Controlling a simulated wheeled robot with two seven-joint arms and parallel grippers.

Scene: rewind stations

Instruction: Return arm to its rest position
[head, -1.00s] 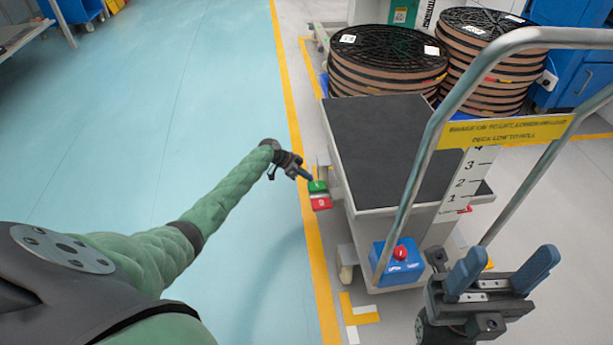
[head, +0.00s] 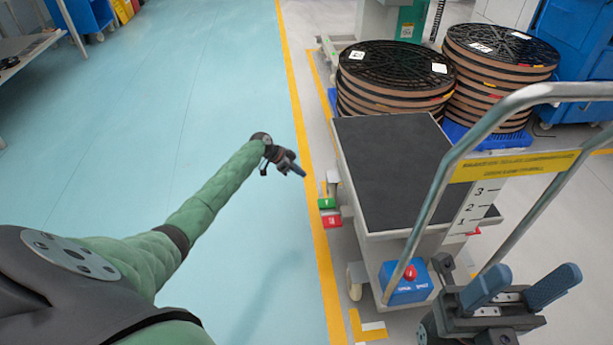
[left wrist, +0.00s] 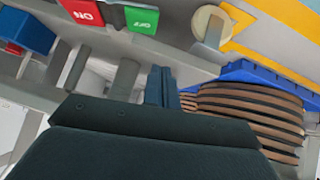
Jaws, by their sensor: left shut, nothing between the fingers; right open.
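My left arm reaches out from the left in the head view. Its gripper (head: 299,171) is shut and empty, over the floor by the yellow line, up and left of the green pedal (head: 327,203) and red pedal (head: 332,221) on the cart's side. A gap shows between fingertips and pedals. In the left wrist view the shut fingers (left wrist: 161,86) point toward the cart's underside, with the red pedal (left wrist: 82,14) and green pedal (left wrist: 141,20) at the top. My right gripper (head: 520,288) is open and empty at the lower right, in front of the cart handle.
The lift cart (head: 385,160) has a dark, empty deck and a metal handle (head: 455,165). A blue box (head: 405,288) with a red knob sits low on it. Stacked reels (head: 395,75) stand behind. The blue floor (head: 200,120) at left is clear.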

